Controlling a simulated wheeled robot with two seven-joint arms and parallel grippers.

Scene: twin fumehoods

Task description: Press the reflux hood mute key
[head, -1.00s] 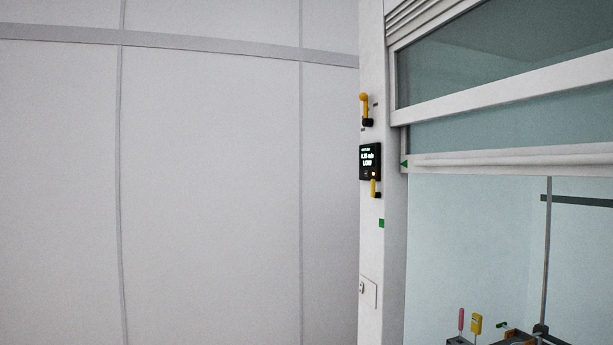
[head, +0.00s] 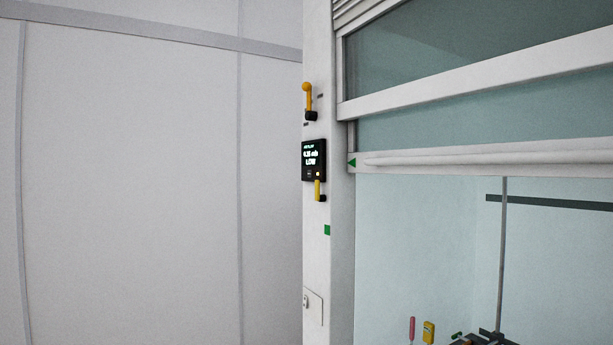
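A small black display panel (head: 314,160) is fixed to the white left post of a fumehood. Its lit text reads a flow figure and "LOW"; the top line is too small to read surely. Below the text, at the panel's lower edge, are a small dark round key (head: 308,175) and a small yellow-orange key (head: 318,174). I cannot tell from their markings which is the mute key. Neither of my grippers is in the head view.
Yellow valve handles stand out from the post above (head: 307,95) and just below the panel (head: 318,188). The raised sash (head: 480,157) spans the hood's opening. Inside, low down, are a pink-handled tool (head: 411,328) and a yellow item (head: 428,332). A plain wall is at left.

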